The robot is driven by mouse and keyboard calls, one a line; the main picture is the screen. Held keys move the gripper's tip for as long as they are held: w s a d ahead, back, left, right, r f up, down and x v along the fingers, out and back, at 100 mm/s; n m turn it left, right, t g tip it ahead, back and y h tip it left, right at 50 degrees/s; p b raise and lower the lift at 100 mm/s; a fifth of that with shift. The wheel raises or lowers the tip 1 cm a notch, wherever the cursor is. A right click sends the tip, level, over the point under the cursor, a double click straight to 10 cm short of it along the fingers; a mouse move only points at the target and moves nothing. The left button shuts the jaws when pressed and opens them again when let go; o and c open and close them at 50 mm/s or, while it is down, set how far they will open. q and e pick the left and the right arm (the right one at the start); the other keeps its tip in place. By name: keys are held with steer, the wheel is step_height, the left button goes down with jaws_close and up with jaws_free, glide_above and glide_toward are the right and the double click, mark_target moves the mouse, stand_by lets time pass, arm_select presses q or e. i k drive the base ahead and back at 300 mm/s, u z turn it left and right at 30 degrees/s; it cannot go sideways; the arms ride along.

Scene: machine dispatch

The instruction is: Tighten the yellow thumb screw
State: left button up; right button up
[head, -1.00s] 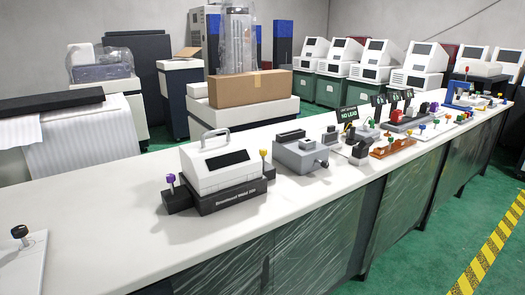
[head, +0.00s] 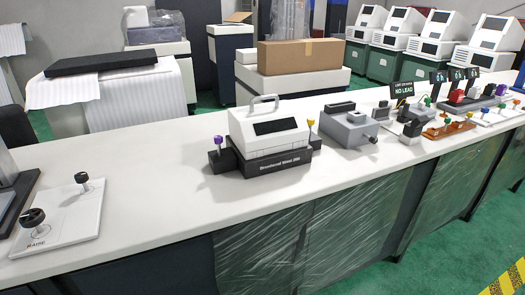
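In the head view a white machine with a carry handle (head: 268,130) stands on a black base (head: 275,164) on the long white bench. A thumb screw with a yellow knob (head: 310,123) stands upright at the right end of that base. A purple-knobbed screw (head: 218,141) stands at its left end. More small yellow knobs (head: 469,115) show farther right along the bench; they are too small to make out well. Neither of my grippers is in view.
A white plate with two black knobs (head: 64,217), marked RAISE, lies at the left. A grey box device (head: 350,132) and a NO LEAD sign (head: 403,90) stand to the right. The bench top (head: 180,215) is clear in front of the machine. A cardboard box (head: 299,53) stands behind.

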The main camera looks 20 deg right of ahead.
mark_target(311, 121)
steer(key=z, duration=1.1)
steer(key=i, duration=0.35)
steer(key=u, duration=0.4)
